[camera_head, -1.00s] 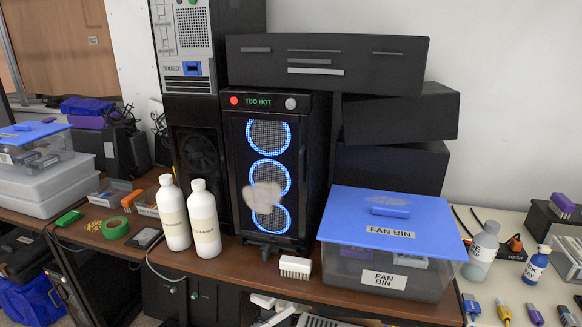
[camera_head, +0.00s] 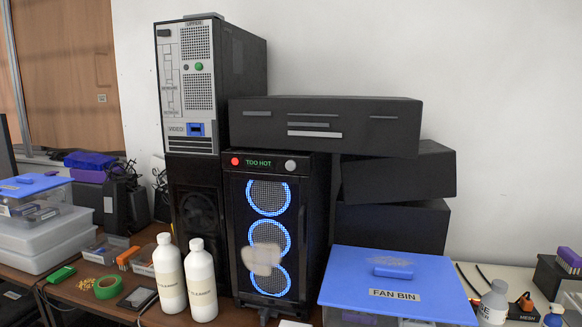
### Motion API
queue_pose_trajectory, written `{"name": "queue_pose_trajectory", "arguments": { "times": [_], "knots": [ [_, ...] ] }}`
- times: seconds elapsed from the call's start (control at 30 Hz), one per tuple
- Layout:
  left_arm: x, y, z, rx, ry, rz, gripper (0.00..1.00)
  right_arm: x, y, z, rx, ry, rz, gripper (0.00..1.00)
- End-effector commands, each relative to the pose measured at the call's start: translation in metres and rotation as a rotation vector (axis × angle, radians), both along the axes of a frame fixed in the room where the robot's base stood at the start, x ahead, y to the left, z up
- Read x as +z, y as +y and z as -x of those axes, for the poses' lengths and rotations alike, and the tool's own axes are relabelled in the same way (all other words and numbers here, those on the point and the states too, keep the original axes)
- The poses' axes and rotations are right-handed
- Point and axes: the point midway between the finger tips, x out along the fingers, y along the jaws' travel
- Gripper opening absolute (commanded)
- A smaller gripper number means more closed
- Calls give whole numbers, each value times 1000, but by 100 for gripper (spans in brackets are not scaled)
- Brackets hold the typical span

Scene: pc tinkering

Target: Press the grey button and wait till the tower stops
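The black tower (camera_head: 314,220) stands upright in the middle of the desk. Neither of my grippers shows in the head view.
Two white cleaner bottles (camera_head: 201,281) stand in front left of the tower. A blue-lidded fan bin (camera_head: 396,271) sits at its right front. Black boxes (camera_head: 395,175) are stacked to the right. Another tower (camera_head: 197,85) with a grey front stands at the left.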

Motion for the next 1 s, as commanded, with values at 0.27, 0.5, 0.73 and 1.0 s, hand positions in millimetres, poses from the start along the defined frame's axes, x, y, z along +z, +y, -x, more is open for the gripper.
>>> {"name": "queue_pose_trajectory", "arguments": {
  "times": [0.27,0.5,0.73,1.0],
  "knots": [
    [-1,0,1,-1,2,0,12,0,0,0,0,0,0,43],
    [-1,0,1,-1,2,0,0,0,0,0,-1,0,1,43],
    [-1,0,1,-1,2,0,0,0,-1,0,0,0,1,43],
    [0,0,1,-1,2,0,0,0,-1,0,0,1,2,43]
  ]
}}
